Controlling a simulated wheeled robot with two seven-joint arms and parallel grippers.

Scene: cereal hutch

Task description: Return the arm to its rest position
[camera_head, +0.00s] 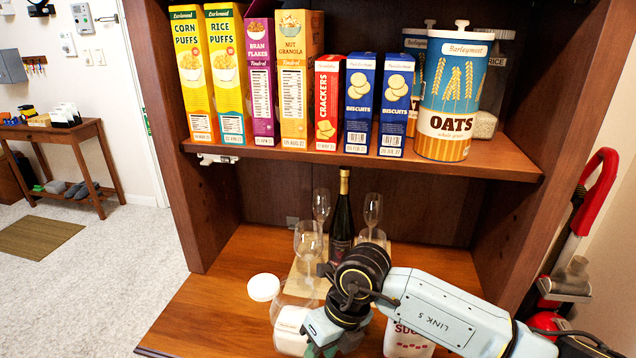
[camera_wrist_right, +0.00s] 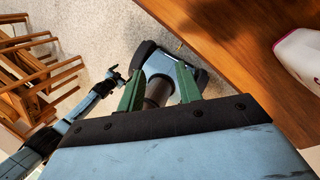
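My right arm comes in from the right of the head view, in front of the hutch. My right gripper (camera_head: 322,350) is low at the bottom edge there, over the front of the lower shelf and partly cut off. In the right wrist view its two green fingers (camera_wrist_right: 160,88) stand apart with nothing held between them. A blue and dark arm of mine shows at the left of that view. What looks like its end is small, and I cannot make out its fingers. My left gripper does not show in the head view.
Cereal boxes (camera_head: 228,80) and an oats canister (camera_head: 450,95) stand above. Open floor lies left.

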